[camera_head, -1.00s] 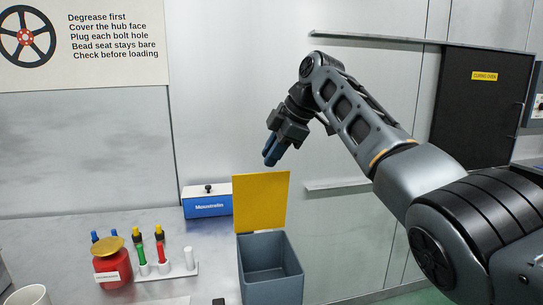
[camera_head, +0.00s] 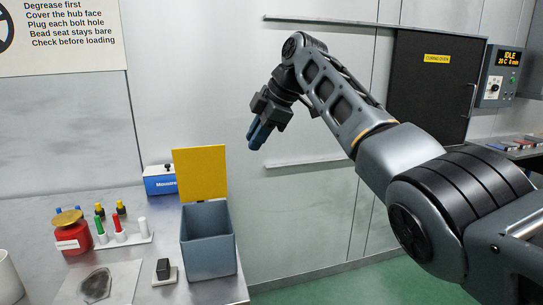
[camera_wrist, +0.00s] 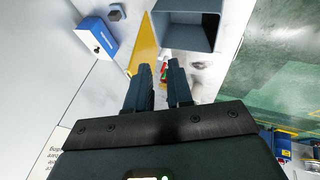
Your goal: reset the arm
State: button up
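My gripper (camera_head: 260,133) hangs in the air above and to the right of the open grey bin, on my raised, bent arm. In the wrist view its two dark blue fingers (camera_wrist: 160,88) stand a little apart with a gap between them and nothing held. The grey bin (camera_head: 207,240) with its raised yellow lid (camera_head: 200,173) stands at the bench's right edge and also shows beyond the fingers in the wrist view (camera_wrist: 186,32).
On the bench stand a red pot (camera_head: 70,235), a white rack (camera_head: 125,241) of coloured pegs, a blue box (camera_head: 160,180) and a small dark block (camera_head: 163,268). A closed curing oven (camera_head: 430,85) is at the right. Green floor (camera_head: 340,285) is clear right of the bench.

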jog(key=s+d+f+m+t+y, duration=0.1)
jog(key=s+f+m, duration=0.25)
jog(key=f, duration=1.05)
jog(key=s+f+m+t, duration=0.2)
jog(key=s+f+m, duration=0.15)
jog(key=f, duration=1.05)
jog(key=s+d+f+m+t, duration=0.1)
jog(key=s+d+f+m, duration=0.15)
jog(key=s+f, duration=0.3)
jog(key=s+d+f+m+t+h, duration=0.1)
jog(key=s+d+f, duration=0.25)
jog(key=s, duration=0.35)
jog(key=s+d+f+m+t, duration=0.1)
jog(key=s+d+f+m, duration=0.1)
jog(key=s+f, duration=0.35)
jog(key=s+d+r+m+t+h, duration=0.1)
jog(key=s+d+m+t+h, duration=0.3)
jog(key=s, duration=0.7)
jog(key=s+d+r+m+g+y, duration=0.1)
jog(key=s+d+m, duration=0.1)
jog(key=s+d, duration=0.65)
jog(key=s+d+r+m+t+h, duration=0.1)
jog(key=s+d+r, duration=0.1)
jog(key=s+r, duration=0.7)
jog(key=s+d+r+m+t+h, duration=0.1)
jog(key=s+r+m, duration=0.1)
jog(key=s+r, duration=0.7)
jog(key=shift+s+d+t+h, duration=0.3)
jog(key=shift+s+d+t, duration=0.1)
jog(key=shift+s, duration=0.5)
